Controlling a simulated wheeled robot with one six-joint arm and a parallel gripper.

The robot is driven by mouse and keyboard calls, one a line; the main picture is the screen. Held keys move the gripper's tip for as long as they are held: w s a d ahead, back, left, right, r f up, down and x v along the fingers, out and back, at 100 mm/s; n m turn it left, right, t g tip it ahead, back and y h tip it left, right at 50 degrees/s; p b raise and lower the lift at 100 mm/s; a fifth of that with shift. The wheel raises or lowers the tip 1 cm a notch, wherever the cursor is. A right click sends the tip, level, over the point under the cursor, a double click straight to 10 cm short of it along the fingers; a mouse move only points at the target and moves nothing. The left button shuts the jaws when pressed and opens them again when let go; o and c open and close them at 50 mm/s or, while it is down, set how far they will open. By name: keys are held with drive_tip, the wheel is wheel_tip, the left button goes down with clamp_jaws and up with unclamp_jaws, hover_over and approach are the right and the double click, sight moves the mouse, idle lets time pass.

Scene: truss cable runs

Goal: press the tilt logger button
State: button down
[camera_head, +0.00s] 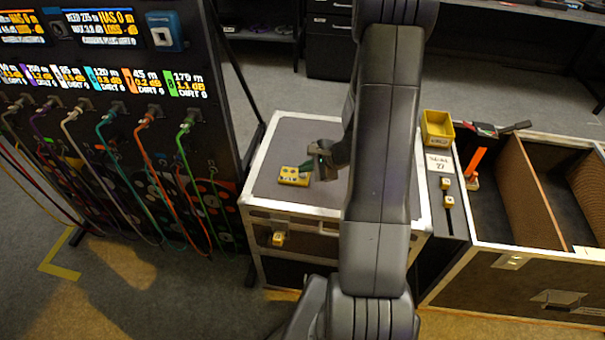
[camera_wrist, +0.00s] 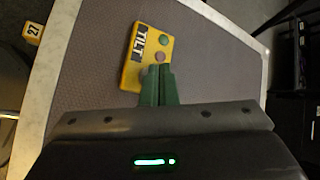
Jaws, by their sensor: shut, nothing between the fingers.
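The tilt logger is a small yellow box (camera_head: 294,176) lying on the grey top of a case (camera_head: 283,133). In the wrist view the yellow box (camera_wrist: 135,70) shows a dark label reading TILT, a green button (camera_wrist: 164,40) and a pinkish button (camera_wrist: 160,57). My gripper (camera_head: 304,169) is at the box's right side in the head view. In the wrist view its green fingers (camera_wrist: 159,70) are together and empty, with their tips just below the pinkish button and over the box's lower edge. I cannot tell whether the tips touch the box. The fingers hide part of its lower right.
A black panel (camera_head: 226,120) with coloured cables stands left of the case. A yellow bin (camera_head: 437,127) and an open case with compartments (camera_head: 510,265) stand to the right. The case top around the logger is clear.

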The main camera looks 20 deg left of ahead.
sight(306, 175)
drive_tip(key=shift+f+b, duration=0.5)
drive_tip(key=shift+b, duration=0.05)
idle(0.6)
drive_tip(key=shift+r+p, duration=0.55)
drive_tip(key=shift+r, duration=0.4)
drive_tip(key=shift+r+p, duration=1.75)
drive_tip(key=shift+r, duration=0.8)
drive_tip(key=shift+f, duration=0.1)
